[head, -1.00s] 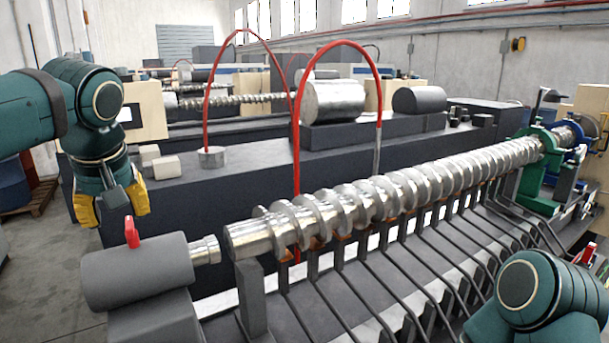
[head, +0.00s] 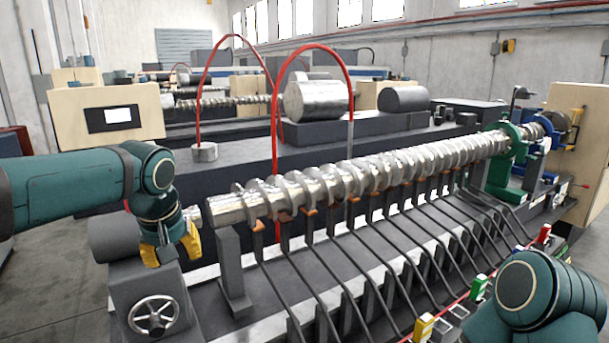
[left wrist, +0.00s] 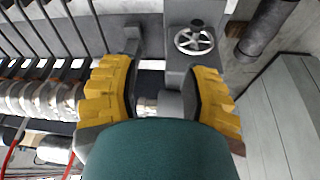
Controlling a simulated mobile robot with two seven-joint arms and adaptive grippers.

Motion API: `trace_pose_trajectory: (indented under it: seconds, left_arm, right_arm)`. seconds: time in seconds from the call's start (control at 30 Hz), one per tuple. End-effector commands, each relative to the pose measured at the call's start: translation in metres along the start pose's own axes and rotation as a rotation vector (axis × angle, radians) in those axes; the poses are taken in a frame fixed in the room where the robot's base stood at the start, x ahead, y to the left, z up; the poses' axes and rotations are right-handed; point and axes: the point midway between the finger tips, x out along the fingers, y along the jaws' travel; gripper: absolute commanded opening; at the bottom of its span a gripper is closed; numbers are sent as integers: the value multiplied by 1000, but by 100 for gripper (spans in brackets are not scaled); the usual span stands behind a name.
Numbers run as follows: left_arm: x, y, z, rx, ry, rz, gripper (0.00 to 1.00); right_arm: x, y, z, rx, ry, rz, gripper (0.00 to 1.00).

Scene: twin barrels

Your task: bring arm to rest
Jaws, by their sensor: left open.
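My left arm (head: 80,190) reaches in from the left in the head view. Its gripper (head: 171,252) has yellow finger pads, points down and hangs in front of the grey end stock (head: 113,238) of the machine. In the left wrist view the two yellow fingers (left wrist: 160,95) stand wide apart, with nothing gripped between them. Past them show the end stock's handwheel (left wrist: 194,40) and the silver screw (left wrist: 45,100) to the left. My right arm (head: 535,295) shows only as a teal joint at lower right; its gripper is out of view.
The long silver screw (head: 370,175) runs diagonally on a row of grey supports. A handwheel (head: 153,315) is below my left gripper. A red hoop hose (head: 275,110) arches behind the screw. Green (head: 478,287) and yellow (head: 424,326) blocks sit near my right arm.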

Motion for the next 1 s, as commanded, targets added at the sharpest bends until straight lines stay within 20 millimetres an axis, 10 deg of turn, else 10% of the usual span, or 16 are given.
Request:
trace_pose_trajectory:
  seconds: [0.27,0.6,0.8,1.0]
  left_arm:
    - [181,58,72,155,-134,183,46]
    - [351,77,232,163,-230,361,46]
    - [398,60,318,129,-239,364,46]
    - [409,50,349,121,-230,347,46]
  right_arm:
    - [20,6,4,-3,-4,1,0]
    - [43,14,9,-5,-10,4,0]
    - [54,18,11,-5,-13,6,0]
    - [57,19,12,-6,-14,6,0]
